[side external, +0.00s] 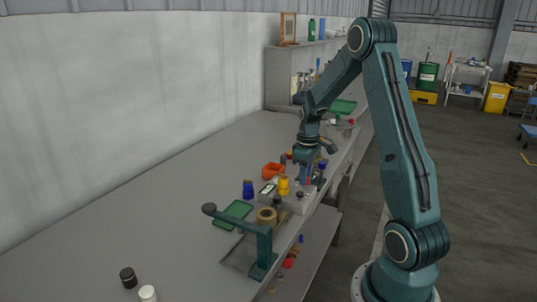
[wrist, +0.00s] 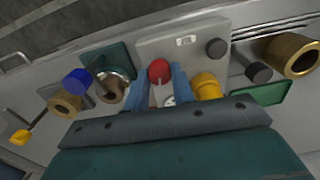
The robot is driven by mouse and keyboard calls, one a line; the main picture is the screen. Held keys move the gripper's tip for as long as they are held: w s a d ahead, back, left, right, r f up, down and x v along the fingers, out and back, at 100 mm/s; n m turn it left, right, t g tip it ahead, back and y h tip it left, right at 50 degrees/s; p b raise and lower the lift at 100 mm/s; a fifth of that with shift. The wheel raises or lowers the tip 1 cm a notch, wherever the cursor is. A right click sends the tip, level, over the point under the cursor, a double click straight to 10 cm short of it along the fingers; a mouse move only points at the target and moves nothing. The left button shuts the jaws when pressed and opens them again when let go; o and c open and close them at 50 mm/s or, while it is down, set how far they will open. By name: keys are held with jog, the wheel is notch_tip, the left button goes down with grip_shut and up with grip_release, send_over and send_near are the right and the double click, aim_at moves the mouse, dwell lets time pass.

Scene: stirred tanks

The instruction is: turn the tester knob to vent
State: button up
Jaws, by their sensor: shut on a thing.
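The tester appears to be the light grey box (wrist: 150,48) in the wrist view, with a small white label and a dark round knob (wrist: 216,48) on its top. A red knob (wrist: 159,71) stands on it, between the blue fingers of my gripper (wrist: 160,88), which are closed around it. A small round white-and-dark mark shows just below the red knob. In the side external view my gripper (side external: 306,182) points down over the grey box (side external: 299,207) at the bench's front edge. I cannot read a vent mark or the knob's setting.
A yellow fitting (wrist: 207,86) stands close beside the right finger. A blue-capped brass valve (wrist: 72,92) is at the left, and a brass cylinder (wrist: 293,55) at the right. An orange bin (side external: 273,170) and a green tray (side external: 237,211) lie nearby. The bench's left side (side external: 150,205) is mostly clear.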

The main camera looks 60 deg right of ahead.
jog(key=shift+n, duration=1.7)
jog(key=o, duration=1)
jog(key=shift+r, duration=0.1)
notch_tip(320, 180, up, 14)
jog(key=shift+f, duration=0.15)
jog(key=shift+a, duration=0.1)
